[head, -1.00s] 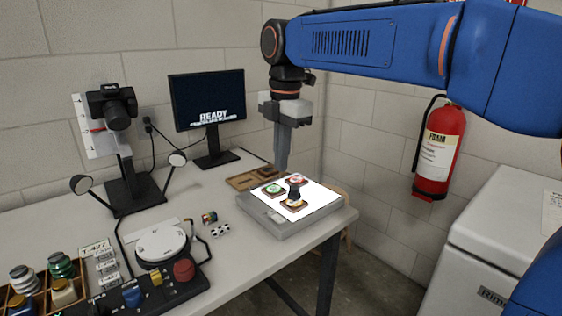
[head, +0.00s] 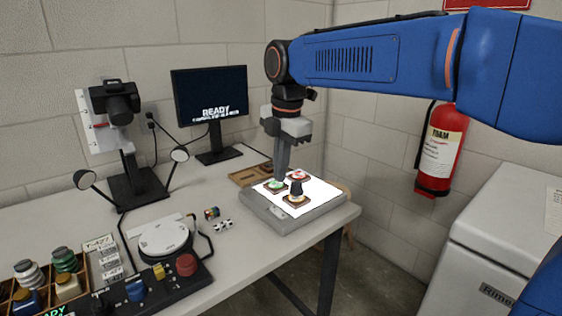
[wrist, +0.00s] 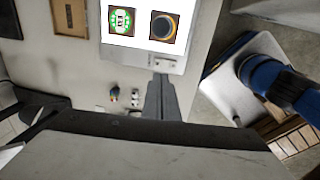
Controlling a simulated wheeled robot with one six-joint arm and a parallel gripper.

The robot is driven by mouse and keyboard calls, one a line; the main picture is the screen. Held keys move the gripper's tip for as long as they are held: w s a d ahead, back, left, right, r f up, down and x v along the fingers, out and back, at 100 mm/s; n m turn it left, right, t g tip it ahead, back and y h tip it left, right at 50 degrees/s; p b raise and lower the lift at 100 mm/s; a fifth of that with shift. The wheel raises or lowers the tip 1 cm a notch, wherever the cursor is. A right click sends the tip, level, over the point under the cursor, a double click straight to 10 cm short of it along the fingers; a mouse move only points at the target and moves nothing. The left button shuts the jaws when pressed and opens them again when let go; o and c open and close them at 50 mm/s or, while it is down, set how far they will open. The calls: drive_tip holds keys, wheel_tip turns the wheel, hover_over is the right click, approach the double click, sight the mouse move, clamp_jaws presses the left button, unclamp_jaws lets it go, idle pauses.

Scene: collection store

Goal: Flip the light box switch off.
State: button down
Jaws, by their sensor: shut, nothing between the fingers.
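The light box (head: 262,207) is a flat grey box on the right end of the table, its top panel glowing white. In the wrist view its grey front border (wrist: 140,55) carries a small pale switch (wrist: 166,62); which way it is flipped is too small to tell. My gripper (head: 281,178) points down over the light box, its fingers shut and empty. In the wrist view my gripper (wrist: 161,78) has its fingertips close to the switch; I cannot tell whether they touch it.
A wooden tray (head: 247,175) lies behind. A turntable (head: 163,237) and small colored blocks (head: 211,213) are to the left.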

sight(276, 208)
drive_tip(key=f, duration=0.6)
drive_tip(key=w+f, duration=0.1)
drive_tip(key=f, duration=0.2)
drive_tip(key=shift+a, duration=0.35)
drive_tip(key=shift+w+f, duration=0.1)
drive_tip(key=shift+f, duration=0.05)
drive_tip(key=shift+w+a+f+g, duration=0.1)
drive_tip(key=shift+f+g, duration=0.1)
drive_tip(key=shift+g, duration=0.1)
drive_tip(key=shift+s+r, duration=0.1)
drive_tip(key=shift+s, duration=0.1)
drive_tip(key=shift+s+d, duration=0.45)
drive_tip(key=shift+s, duration=0.05)
drive_tip(key=shift+r, duration=0.1)
wheel_tip(276, 208, up, 14)
drive_tip(key=s, duration=0.1)
drive_tip(key=shift+d, duration=0.35)
